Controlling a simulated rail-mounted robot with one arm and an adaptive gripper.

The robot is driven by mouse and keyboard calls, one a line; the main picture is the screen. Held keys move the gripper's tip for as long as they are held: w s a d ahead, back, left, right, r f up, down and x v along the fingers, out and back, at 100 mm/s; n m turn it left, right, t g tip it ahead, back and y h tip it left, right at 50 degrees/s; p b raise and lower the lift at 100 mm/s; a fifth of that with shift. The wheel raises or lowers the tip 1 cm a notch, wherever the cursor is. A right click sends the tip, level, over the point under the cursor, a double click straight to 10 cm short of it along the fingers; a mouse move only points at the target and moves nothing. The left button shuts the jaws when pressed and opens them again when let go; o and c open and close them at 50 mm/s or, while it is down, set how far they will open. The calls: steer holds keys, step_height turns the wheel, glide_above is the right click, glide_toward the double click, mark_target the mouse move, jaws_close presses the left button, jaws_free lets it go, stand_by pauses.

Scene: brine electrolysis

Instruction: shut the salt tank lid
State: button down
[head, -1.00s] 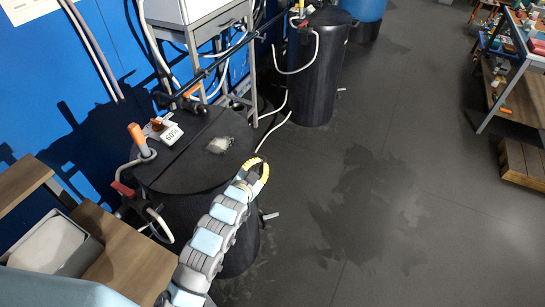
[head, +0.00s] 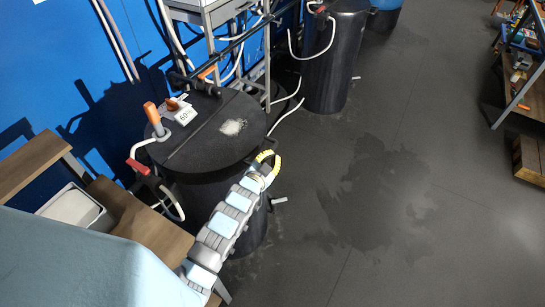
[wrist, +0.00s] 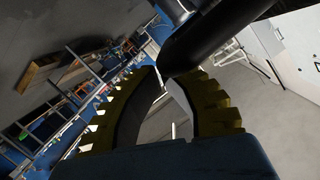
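The salt tank (head: 210,195) is a black drum at the left of the head view. Its round black lid (head: 215,120) lies flat across the top, with a seam across it and a pale patch on its right part. My gripper (head: 268,160), with yellow ribbed fingers, is low beside the lid's right edge; I cannot tell whether it touches. In the wrist view its fingertips (wrist: 160,72) come together, with nothing seen held between them. A thick black edge, probably of the lid or tank, passes just by the tips.
A second black tank (head: 335,60) stands behind, near a metal stand. Wooden shelving (head: 140,225) is at lower left. The floor (head: 390,200) to the right is clear.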

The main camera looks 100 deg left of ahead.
steer(key=shift+r, duration=0.1)
steer(key=d+r+p, duration=0.5)
steer(key=d, duration=0.5)
steer(key=shift+d+p, duration=0.2)
steer(key=shift+p, duration=0.1)
steer(key=shift+r, duration=0.1)
